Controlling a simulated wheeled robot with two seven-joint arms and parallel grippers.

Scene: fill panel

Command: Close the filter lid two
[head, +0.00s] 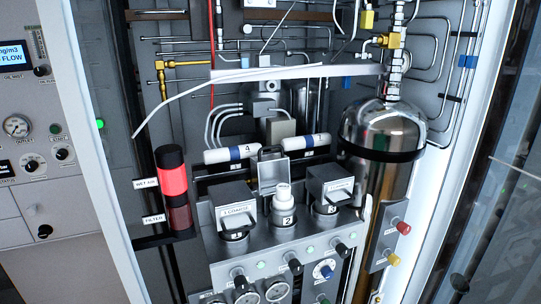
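Filter lid two (272,174) is the middle one of three grey lids on the panel's filter block. It stands raised and open behind the white filter (284,207) marked 2, which shows uncovered. The lid on the left, filter lid one (236,203), marked 1 COARSE, sits down over its housing. The lid on the right, filter lid three (331,186), also sits down over its housing, marked 3. Neither of my grippers is in the head view.
Two white cylinders (230,154) lie behind the lids. A large shiny tank (383,150) stands at the right, and a red and black column (173,185) at the left. Knobs and gauges (276,290) line the block's front. A white cabinet frame edge (446,165) runs down the right.

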